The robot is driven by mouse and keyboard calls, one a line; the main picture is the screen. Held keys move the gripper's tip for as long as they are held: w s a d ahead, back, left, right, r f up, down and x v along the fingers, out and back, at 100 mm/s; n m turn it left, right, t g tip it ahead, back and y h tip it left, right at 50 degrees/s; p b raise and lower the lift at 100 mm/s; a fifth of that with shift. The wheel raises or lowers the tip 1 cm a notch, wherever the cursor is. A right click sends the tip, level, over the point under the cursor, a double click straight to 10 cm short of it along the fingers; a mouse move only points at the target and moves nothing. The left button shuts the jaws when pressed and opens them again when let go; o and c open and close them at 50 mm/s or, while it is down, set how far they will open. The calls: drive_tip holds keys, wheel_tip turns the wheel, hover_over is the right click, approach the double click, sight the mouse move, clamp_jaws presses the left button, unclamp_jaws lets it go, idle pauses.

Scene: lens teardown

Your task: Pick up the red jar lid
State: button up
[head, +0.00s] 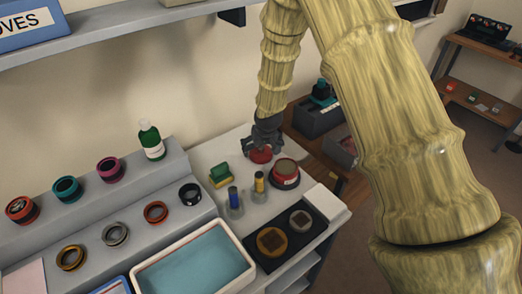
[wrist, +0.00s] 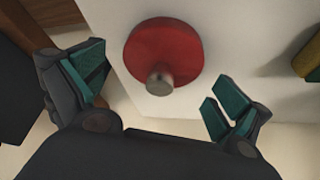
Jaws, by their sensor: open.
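The red jar lid (wrist: 160,45) is a round red disc with a short metallic knob on it, lying on the white worktop in the wrist view. In the head view the red lid (head: 261,156) shows just below my gripper (head: 257,146), partly covered by it. My gripper (wrist: 156,92) is open and empty; in the wrist view its teal-padded fingers stand apart, left and right of the lid's near side. I see no contact with the lid.
A green and yellow sponge (head: 220,175) lies left of the lid. Two small holders with a blue (head: 233,196) and a yellow tool (head: 259,183) stand nearer. A black tray (head: 290,238) and a teal-lined tray (head: 197,262) are in front. A green bottle (head: 151,141) stands on the stepped shelf.

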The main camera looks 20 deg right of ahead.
drive_tip(key=shift+w+f, duration=0.2)
drive_tip(key=shift+f, duration=0.3)
drive_tip(key=c, duration=0.9)
drive_tip(key=shift+r, duration=0.1)
